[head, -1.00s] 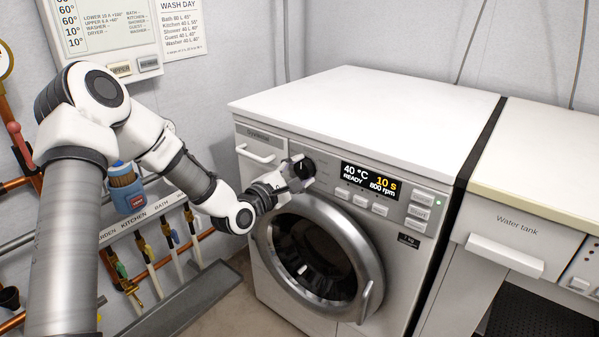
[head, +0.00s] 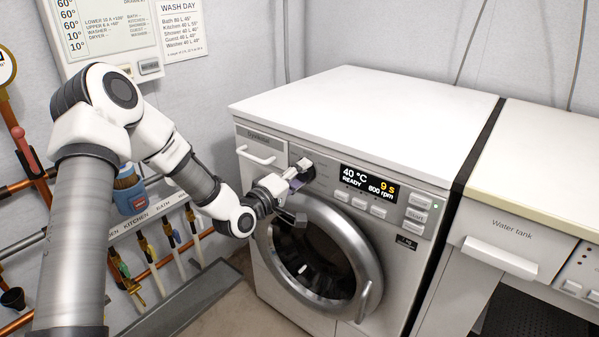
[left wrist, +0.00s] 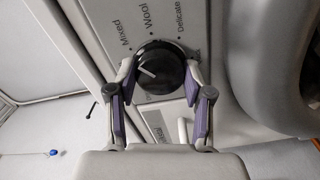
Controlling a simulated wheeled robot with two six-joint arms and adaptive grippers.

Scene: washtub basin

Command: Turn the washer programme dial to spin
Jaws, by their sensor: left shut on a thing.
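The washer (head: 300,132) is white with a round glass door. Its programme dial (head: 309,172) is a dark knob left of the display, partly covered by my gripper in the head view. In the left wrist view the dial (left wrist: 168,66) shows a white pointer line slanting to the upper left. Labels Mixed, Wool and Delicate are readable beside it; other labels are hidden. My left gripper (head: 299,174) is shut on the dial, with one finger on either side in the left wrist view (left wrist: 158,80). My right gripper is in neither view.
The lit display (head: 368,182) reads 40 °C, READY, 9 s and 800 rpm. Buttons sit below and right of it. The round door (head: 370,238) lies just below my gripper. Pipes and taps line the left wall.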

